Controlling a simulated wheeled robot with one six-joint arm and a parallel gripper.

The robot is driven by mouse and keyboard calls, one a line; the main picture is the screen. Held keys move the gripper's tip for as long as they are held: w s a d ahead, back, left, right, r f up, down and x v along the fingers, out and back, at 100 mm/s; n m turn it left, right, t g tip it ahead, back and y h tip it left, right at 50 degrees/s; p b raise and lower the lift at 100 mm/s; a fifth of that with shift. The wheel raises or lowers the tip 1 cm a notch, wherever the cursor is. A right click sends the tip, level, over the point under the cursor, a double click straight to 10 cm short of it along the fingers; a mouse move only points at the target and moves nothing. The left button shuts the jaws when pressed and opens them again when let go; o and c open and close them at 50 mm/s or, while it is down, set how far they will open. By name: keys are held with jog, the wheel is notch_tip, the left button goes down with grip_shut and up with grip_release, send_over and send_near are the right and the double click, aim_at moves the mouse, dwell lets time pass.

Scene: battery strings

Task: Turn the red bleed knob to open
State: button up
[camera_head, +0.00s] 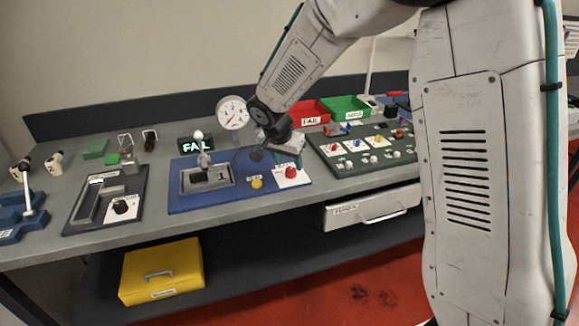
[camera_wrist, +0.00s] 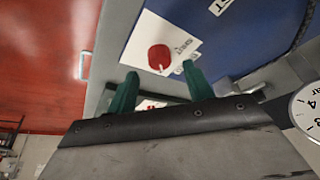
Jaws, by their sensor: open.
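The red bleed knob (camera_head: 291,172) sits on a white label plate at the right front corner of the blue test board (camera_head: 240,197). In the wrist view the red knob (camera_wrist: 159,57) shows from above on its white plate (camera_wrist: 150,33). My gripper (camera_wrist: 157,82) has two green fingers spread apart, with the knob just beyond and between their tips, apparently not touched. In the head view my gripper (camera_head: 287,152) hangs above the knob, and its fingers are partly hidden by the wrist. The jaws are empty.
A round gauge (camera_head: 232,112) stands behind the board, near my wrist, beside a display (camera_head: 197,145) reading FAIL. A yellow button (camera_head: 256,183) lies left of the knob. A dark panel (camera_head: 345,165) with several small knobs is at right. A drawer handle (camera_head: 385,213) juts out below.

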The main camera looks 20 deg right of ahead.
jog(key=v, duration=0.4)
jog(key=shift+s, duration=0.1)
dwell(0.3)
jog(key=s+d+r+n+y, duration=0.1)
jog(key=s+d+r+n, duration=0.1)
jog(key=s, duration=1)
jog(key=s+d+r+n+g+y, duration=0.1)
jog(key=s+r+n, duration=0.3)
jog(key=s, duration=0.8)
jog(key=s+d+r+n+y, duration=0.1)
jog(key=s+d+r+n, duration=0.1)
jog(key=s, duration=1)
jog(key=shift+s+d+r+n+g, duration=0.2)
jog(key=shift+d+r+n+g, duration=0.15)
jog(key=shift+r+n, duration=0.45)
